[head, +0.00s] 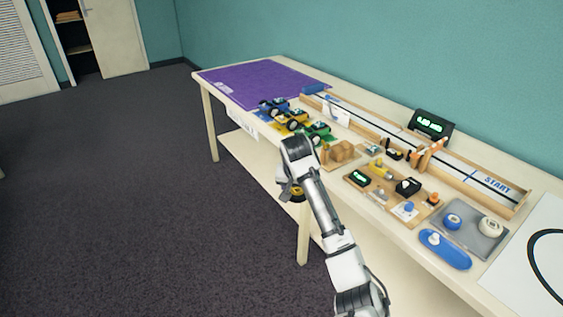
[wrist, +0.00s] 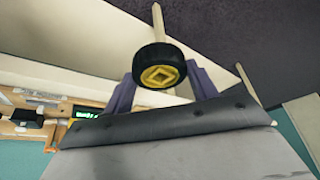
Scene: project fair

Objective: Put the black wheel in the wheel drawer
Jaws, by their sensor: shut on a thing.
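The black wheel (wrist: 160,66) with a yellow hub is in the wrist view, between the two fingers of my gripper (wrist: 162,88). My gripper is shut on it. In the head view my gripper (head: 291,190) hangs in front of the table's long near edge, below the top; a small yellow patch of the wheel (head: 297,192) shows there. The wheel is in the air, apart from the table. I cannot make out a wheel drawer in either view.
The long table (head: 350,205) holds a purple mat (head: 255,85), several toy cars, a wooden block holder (head: 340,153), a parts board (head: 385,200), a grey tray (head: 470,240), a blue board (head: 444,249) and a track (head: 470,182). The carpet at left is clear.

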